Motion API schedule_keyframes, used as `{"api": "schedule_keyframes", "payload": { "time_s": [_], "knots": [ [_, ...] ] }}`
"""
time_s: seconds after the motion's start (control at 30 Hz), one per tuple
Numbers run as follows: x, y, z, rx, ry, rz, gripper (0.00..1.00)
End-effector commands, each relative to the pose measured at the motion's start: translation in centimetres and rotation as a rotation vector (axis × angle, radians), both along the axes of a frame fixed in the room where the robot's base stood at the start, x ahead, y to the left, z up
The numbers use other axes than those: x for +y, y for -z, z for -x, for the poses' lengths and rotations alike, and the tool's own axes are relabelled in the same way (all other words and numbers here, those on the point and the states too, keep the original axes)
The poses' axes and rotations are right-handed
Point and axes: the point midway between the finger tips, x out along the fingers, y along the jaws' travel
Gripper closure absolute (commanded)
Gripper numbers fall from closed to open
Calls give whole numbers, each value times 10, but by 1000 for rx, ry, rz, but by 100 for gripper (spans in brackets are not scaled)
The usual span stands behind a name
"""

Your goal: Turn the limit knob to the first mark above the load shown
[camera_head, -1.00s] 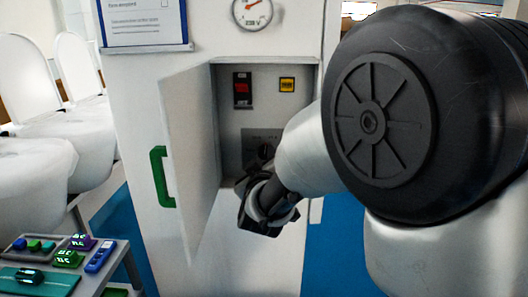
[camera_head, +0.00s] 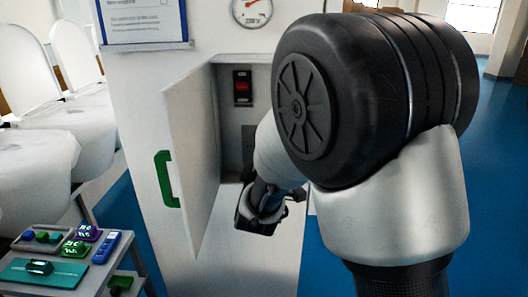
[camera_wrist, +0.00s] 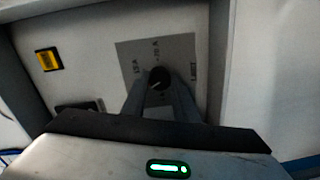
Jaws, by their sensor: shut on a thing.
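The limit knob (camera_wrist: 159,77) is a dark round knob on a grey plate (camera_wrist: 183,47) in the wrist view. The plate's lettering includes what looks like "15 A", "20 A" and "LIMIT". A short pale pointer line shows on the knob; which mark it meets is hard to tell. My gripper (camera_wrist: 161,90) is shut on the knob, one finger on each side. In the head view my arm hides the knob. A round dial gauge (camera_head: 252,10) with an orange needle sits above the cabinet opening, cut by the frame top; its numbers are unreadable.
The cabinet door (camera_head: 194,160) with a green handle (camera_head: 166,179) stands open to the left. A switch with a red face (camera_head: 242,87) is inside. A yellow square (camera_wrist: 47,60) shows in the wrist view. A cart (camera_head: 75,245) with small devices stands lower left.

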Motion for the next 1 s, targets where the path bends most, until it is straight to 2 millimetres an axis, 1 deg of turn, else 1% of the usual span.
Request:
{"api": "schedule_keyframes", "payload": {
  "time_s": [0.43, 0.47, 0.5, 0.57, 0.87, 1.0],
  "knots": [
    [0, 1, 0, 1, 0, 10, 96],
    [0, 1, 0, 1, 0, 10, 72],
    [0, 0, 0, 1, 0, 10, 65],
    [0, 0, 0, 1, 0, 10, 55],
    [0, 0, 1, 1, 0, 9, 55],
    [2, -1, 11, 0, -2, 8, 55]
  ]
}}
